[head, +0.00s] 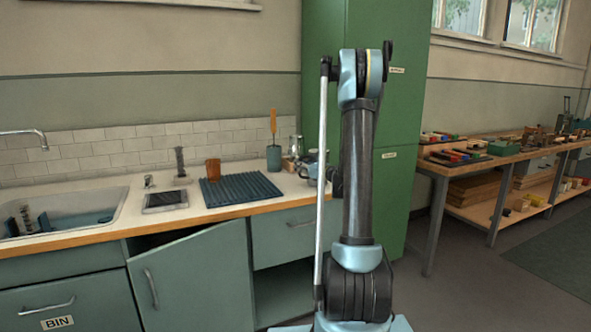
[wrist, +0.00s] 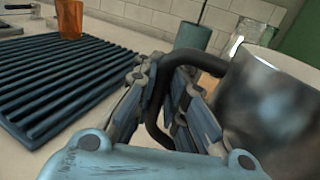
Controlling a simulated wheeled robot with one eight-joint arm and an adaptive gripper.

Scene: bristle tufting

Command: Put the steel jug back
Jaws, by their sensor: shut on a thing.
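The steel jug (wrist: 268,108) fills the right of the wrist view, a blurred shiny metal body with a dark curved handle. My gripper (wrist: 168,92) is shut on the jug's handle, one finger on each side of it. The jug's lower part is cut off by the frame. In the head view my gripper (head: 311,169) is small at the right end of the counter, partly covered by my arm. I cannot make out the jug clearly there. I cannot tell whether the jug touches the counter.
A dark blue ribbed mat (head: 240,189) lies on the counter, with an orange-brown cup (head: 213,169) behind it. A green-grey pot (head: 274,157) holds an orange-handled tool. A sink (head: 65,215) is at left. A cupboard door (head: 193,285) hangs open below. A tall green cabinet (head: 402,180) stands right.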

